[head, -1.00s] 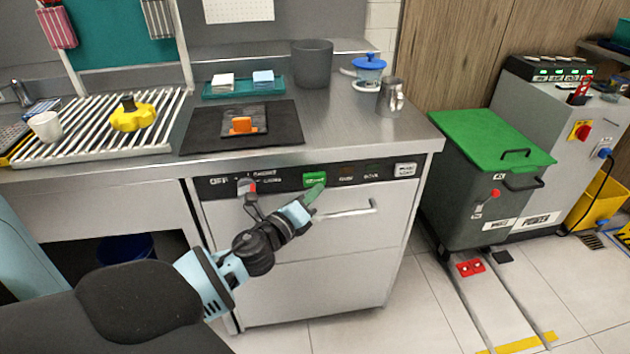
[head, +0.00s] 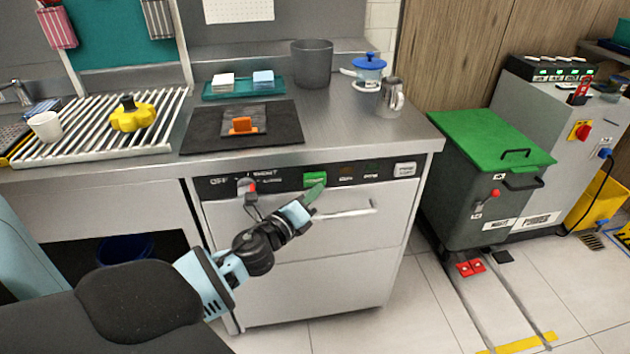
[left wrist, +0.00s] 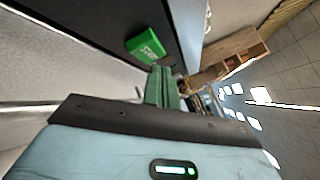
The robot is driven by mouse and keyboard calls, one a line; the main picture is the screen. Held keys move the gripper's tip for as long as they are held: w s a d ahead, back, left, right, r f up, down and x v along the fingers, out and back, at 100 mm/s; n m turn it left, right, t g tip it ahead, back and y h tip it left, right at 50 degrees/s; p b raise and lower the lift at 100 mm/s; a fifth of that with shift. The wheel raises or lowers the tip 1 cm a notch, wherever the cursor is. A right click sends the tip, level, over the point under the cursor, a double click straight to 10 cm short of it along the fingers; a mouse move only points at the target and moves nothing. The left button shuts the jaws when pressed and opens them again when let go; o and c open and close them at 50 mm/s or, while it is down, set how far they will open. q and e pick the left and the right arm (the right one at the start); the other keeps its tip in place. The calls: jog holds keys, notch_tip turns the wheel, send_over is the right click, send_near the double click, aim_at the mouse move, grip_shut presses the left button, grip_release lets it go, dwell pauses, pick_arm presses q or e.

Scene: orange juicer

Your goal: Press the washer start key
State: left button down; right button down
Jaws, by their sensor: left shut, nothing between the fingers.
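The washer (head: 300,285) is a steel under-counter machine with a black control strip along its top. A green key (head: 315,179) with white lettering sits in the middle of the strip; it also shows in the left wrist view (left wrist: 146,46). My left gripper (head: 316,192) is shut and empty, its green fingers pointing up at the key's lower right. In the left wrist view the shut fingers (left wrist: 163,84) lie just below the key; whether they touch it I cannot tell. A red-tipped switch (head: 249,187) is at the strip's left. My right gripper is out of view.
A bar handle (head: 346,212) crosses the washer door just right of my left gripper. The counter edge (head: 330,155) overhangs the strip. A white labelled key (head: 405,169) is at the strip's right end. A green-lidded bin (head: 485,140) stands further right.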

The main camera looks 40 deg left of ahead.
pick_arm(q)
jog(key=shift+w+a, duration=0.1)
jog(key=shift+w+a, duration=0.15)
jog(key=shift+a, duration=0.1)
jog(key=shift+w+a, duration=0.35)
jog(key=shift+a, duration=0.05)
dwell(1.1)
jog(key=shift+s+d, duration=0.1)
jog(key=shift+d, duration=0.05)
jog(key=shift+s+d, duration=0.5)
jog(key=shift+d, duration=0.1)
jog(key=s+d+p, duration=0.1)
jog(key=s+d, duration=0.2)
jog(key=shift+s+d, duration=0.15)
jog(key=shift+d, duration=0.25)
dwell(1.0)
